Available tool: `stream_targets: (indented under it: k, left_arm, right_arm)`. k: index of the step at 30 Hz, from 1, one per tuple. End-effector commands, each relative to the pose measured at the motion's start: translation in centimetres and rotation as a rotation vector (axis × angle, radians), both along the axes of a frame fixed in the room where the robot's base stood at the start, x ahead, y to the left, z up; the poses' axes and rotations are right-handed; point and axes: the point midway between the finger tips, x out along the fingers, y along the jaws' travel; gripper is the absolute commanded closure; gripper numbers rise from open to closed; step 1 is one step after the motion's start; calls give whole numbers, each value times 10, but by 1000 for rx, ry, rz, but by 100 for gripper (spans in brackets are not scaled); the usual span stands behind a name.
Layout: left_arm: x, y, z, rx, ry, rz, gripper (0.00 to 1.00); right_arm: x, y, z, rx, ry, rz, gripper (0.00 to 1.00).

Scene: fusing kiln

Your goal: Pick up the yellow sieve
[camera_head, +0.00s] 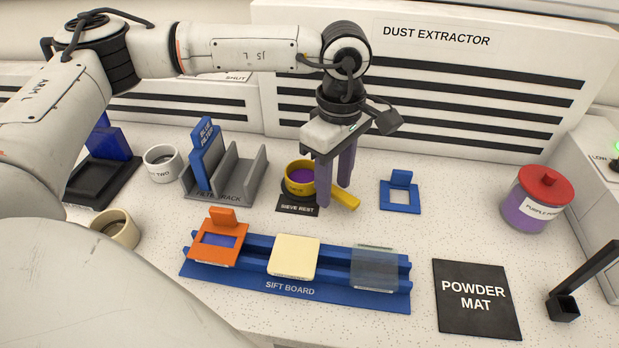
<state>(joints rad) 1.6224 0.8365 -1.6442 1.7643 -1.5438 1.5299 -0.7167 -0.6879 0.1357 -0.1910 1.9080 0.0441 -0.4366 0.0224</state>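The yellow sieve (292,187) is a round cup with purple powder inside. It sits at the black sieve rest (298,209), and its flat yellow handle (347,202) points to the lower right. My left gripper (336,195) points down at the handle, close beside the cup. One finger shows in front of the handle and the other behind it, with a narrow gap between them. The fingers hide part of the handle, and I cannot tell whether they press on it. My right gripper is not in view.
The blue sift board (296,290) with orange, cream and clear pieces lies in front. A grey rack (259,178) stands left, and a small blue frame (401,206) lies right. A red-lidded jar (537,208), the powder mat (474,327) and a black stand (564,308) are further right.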

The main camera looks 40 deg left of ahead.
Motion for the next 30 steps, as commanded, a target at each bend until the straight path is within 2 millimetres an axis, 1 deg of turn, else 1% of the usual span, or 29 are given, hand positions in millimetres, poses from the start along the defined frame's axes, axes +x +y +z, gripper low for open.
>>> stream_targets:
  k: [1, 2, 6, 8, 9, 16, 20, 23, 27, 30]
  left_arm:
    - [0, 0, 0, 0, 0, 0, 61]
    - [0, 0, 0, 0, 0, 0, 64]
    - [0, 0, 0, 0, 0, 0, 88]
    - [0, 0, 0, 0, 0, 0, 98]
    - [0, 0, 0, 0, 0, 0, 100]
    - [0, 0, 1, 0, -1, 0, 100]
    - [1, 0, 11, 0, -3, 0, 100]
    - [1, -1, 29, -2, -5, -1, 100]
    - [1, -1, 58, -2, -5, -1, 100]
    - [1, -1, 77, -2, -4, -1, 100]
  right_arm:
    - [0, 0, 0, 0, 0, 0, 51]
    - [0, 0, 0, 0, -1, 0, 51]
    - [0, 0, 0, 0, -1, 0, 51]
    - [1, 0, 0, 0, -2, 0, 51]
    - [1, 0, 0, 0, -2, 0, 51]
    - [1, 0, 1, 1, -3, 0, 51]
    - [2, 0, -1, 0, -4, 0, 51]
    - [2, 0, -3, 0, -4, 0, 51]
    - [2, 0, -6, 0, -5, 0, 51]
    - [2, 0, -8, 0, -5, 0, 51]
